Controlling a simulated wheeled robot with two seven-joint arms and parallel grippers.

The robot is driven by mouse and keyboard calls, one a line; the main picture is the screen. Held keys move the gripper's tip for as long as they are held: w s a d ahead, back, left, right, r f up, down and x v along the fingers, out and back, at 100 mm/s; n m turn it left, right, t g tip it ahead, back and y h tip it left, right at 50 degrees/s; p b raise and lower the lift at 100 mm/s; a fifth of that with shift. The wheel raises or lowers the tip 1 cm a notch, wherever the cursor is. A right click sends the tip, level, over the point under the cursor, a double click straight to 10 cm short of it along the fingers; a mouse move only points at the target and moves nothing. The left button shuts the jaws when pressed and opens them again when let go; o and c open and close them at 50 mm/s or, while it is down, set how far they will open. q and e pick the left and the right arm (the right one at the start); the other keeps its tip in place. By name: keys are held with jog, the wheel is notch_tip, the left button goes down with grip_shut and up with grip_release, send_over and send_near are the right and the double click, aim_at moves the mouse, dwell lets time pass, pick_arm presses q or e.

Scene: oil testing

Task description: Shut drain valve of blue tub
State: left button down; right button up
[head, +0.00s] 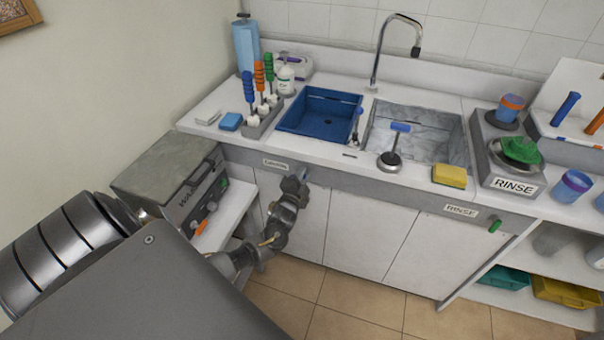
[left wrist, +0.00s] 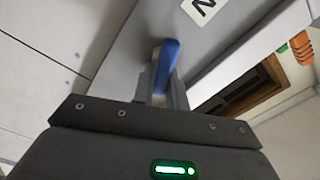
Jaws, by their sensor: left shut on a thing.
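The blue tub (head: 322,112) is set into the counter at the left of the sink. Its drain valve has a blue lever handle (left wrist: 167,62) on the counter's front panel, below the tub. My left gripper (left wrist: 162,88) is shut on this blue handle; the two fingers lie on either side of it in the left wrist view. In the head view my left gripper (head: 298,183) is up against the front panel under a small label and covers most of the handle. My right gripper is in neither view.
A steel sink (head: 440,135) is right of the tub. A green valve handle (head: 495,225) is under the right RINSE label. White cabinet doors (head: 350,232) are below.

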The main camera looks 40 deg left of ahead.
pick_arm(q)
jog(key=m, duration=0.2)
jog(key=m+p, duration=0.1)
jog(key=m, duration=0.2)
jog(key=shift+d+f, duration=0.1)
jog(key=shift+f, duration=0.35)
dwell(0.3)
jog(key=c, duration=1.4)
grip_release()
jog(key=v, duration=1)
jog(key=shift+s+d+b, duration=0.2)
jog(key=shift+s+b, duration=0.1)
jog(key=shift+s, duration=0.05)
